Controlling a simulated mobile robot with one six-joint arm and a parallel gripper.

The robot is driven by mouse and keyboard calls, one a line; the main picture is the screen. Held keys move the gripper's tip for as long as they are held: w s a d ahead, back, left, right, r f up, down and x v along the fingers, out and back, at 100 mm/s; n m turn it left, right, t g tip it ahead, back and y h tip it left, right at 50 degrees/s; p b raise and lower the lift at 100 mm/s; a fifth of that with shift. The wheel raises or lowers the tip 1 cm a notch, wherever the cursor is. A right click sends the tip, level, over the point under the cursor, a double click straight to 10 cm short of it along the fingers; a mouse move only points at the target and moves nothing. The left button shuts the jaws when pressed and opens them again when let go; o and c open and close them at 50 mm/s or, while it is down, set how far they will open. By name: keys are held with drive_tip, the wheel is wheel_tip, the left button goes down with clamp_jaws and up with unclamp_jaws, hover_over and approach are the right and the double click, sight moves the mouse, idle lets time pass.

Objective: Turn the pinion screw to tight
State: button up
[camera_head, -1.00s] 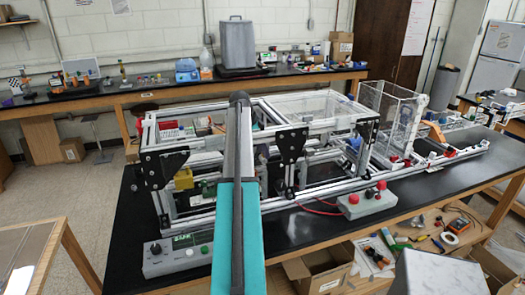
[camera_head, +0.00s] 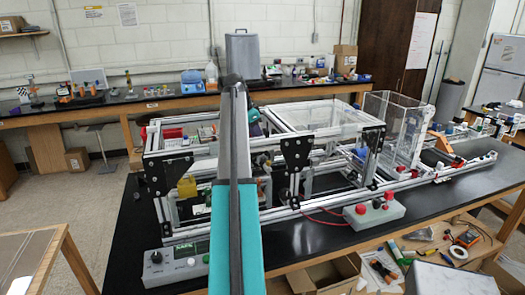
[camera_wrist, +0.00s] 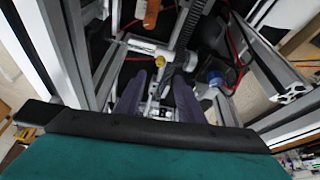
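In the wrist view, a small brass-yellow knob (camera_wrist: 161,64) sits on a white cylindrical fitting (camera_wrist: 140,45) beside a dark toothed rack (camera_wrist: 186,25). It looks like the pinion screw, but its tightness cannot be told. My gripper (camera_wrist: 158,82) has two purple fingers spread apart, with the knob just beyond and between their tips. No contact with the knob is visible. A small metal part shows lower down between the fingers. In the head view my arm stands in front of the extrusion frame (camera_head: 225,213) and hides the gripper and the knob.
Aluminium bars (camera_wrist: 270,65) run close on both sides of my gripper. Red wires and a blue cap (camera_wrist: 215,78) lie to its right. The frame stands on a black bench (camera_head: 315,238) with a grey control box (camera_head: 176,266) and a red-button box (camera_head: 374,211) in front.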

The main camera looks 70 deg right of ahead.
drive_tip(key=shift+b+v, duration=0.4)
drive_tip(key=shift+v, duration=1.55)
